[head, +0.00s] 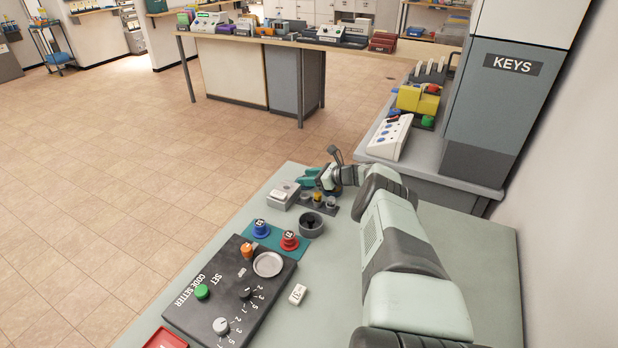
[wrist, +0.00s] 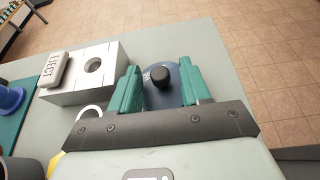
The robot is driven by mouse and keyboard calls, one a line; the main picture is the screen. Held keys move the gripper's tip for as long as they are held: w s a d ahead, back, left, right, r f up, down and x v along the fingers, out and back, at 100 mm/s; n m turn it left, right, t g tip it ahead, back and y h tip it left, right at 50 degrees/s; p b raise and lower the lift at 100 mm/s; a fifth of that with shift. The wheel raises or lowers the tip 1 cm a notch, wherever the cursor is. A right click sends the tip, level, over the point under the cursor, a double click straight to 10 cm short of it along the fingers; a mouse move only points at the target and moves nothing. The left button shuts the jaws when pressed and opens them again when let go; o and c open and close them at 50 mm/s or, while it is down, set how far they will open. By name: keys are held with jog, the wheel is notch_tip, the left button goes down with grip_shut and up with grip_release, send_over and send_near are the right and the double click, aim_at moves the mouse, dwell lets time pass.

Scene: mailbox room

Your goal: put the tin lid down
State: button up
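My gripper (wrist: 160,80) has its two green fingers spread, with a dark blue lid with a black knob (wrist: 161,77) between them. The lid fills the gap and appears to touch both fingers; I take it for the tin lid. A little pale lettering shows beside its knob. In the head view my gripper (head: 311,177) is low over the far edge of the grey-green table, and the lid cannot be made out there. Whether the lid touches anything below is hidden.
A grey block with a hole (wrist: 93,66) and an EJECT key is left of the fingers. The head view shows a rack of small yellow-topped pieces (head: 317,200), a dark round cup (head: 311,225), blue and red knobs on a teal plate (head: 268,240), and the black code setter (head: 195,312).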

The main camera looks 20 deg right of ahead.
jog(key=shift+r, duration=0.15)
jog(key=shift+s+d+r, duration=0.15)
jog(key=shift+d, duration=0.1)
jog(key=v, duration=1.1)
jog(key=shift+s+r, duration=0.1)
jog(key=shift+s, duration=0.1)
